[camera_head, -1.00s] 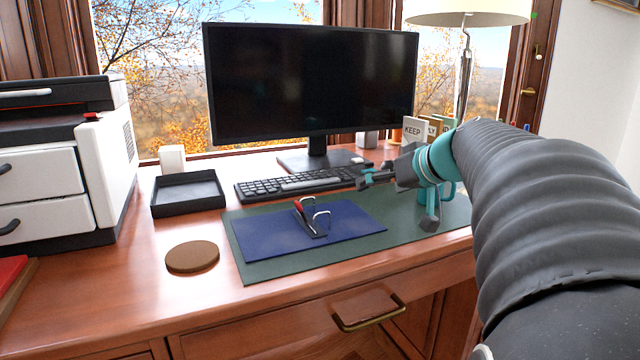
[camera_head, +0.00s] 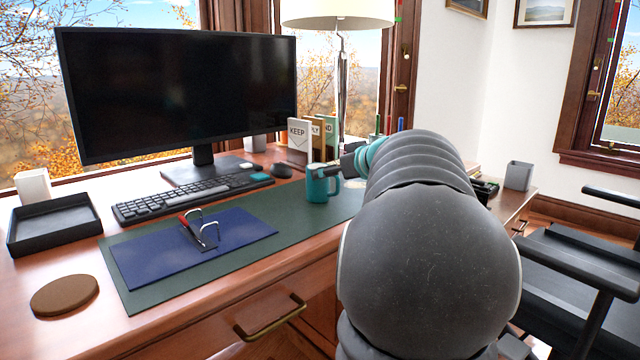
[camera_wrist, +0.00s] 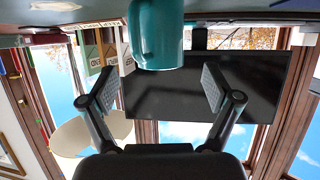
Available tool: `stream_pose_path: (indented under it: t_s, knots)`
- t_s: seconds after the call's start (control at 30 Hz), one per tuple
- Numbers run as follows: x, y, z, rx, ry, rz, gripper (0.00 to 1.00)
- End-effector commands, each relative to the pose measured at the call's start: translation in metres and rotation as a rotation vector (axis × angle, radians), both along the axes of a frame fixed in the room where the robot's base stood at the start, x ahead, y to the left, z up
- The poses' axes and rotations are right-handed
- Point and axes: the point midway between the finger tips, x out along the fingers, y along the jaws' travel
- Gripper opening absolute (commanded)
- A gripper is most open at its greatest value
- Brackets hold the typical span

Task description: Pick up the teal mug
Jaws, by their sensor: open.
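The teal mug (camera_head: 318,190) stands upright on the right part of the green desk mat (camera_head: 265,215), its handle toward the right. My gripper (camera_wrist: 158,86) is open and empty. In the wrist view, which is upside down, the mug (camera_wrist: 157,35) lies ahead between the line of the two fingers, beyond the tips. I cannot tell exactly how far the mug is from the fingers.
A mouse (camera_head: 281,170), card sorter (camera_head: 299,134) and lamp (camera_head: 343,80) stand behind the mug. The keyboard (camera_head: 190,198) and monitor (camera_head: 180,95) are left. A blue folder (camera_head: 150,260) with a stapler-like metal item (camera_head: 200,232) lies on the mat. A black chair (camera_head: 580,270) stands right.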

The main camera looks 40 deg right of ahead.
Motion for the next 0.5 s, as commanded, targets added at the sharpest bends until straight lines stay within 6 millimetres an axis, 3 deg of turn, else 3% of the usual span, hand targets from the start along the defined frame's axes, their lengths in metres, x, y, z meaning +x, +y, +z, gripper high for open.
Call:
stream_pose_path:
  t_s: [0.27, 0.5]
  knots:
    - [0.014, 0.0, -0.006, 0.001, 0.0, 0.001, 0.89]
    - [0.04, -0.001, -0.02, 0.003, 0.002, 0.002, 0.89]
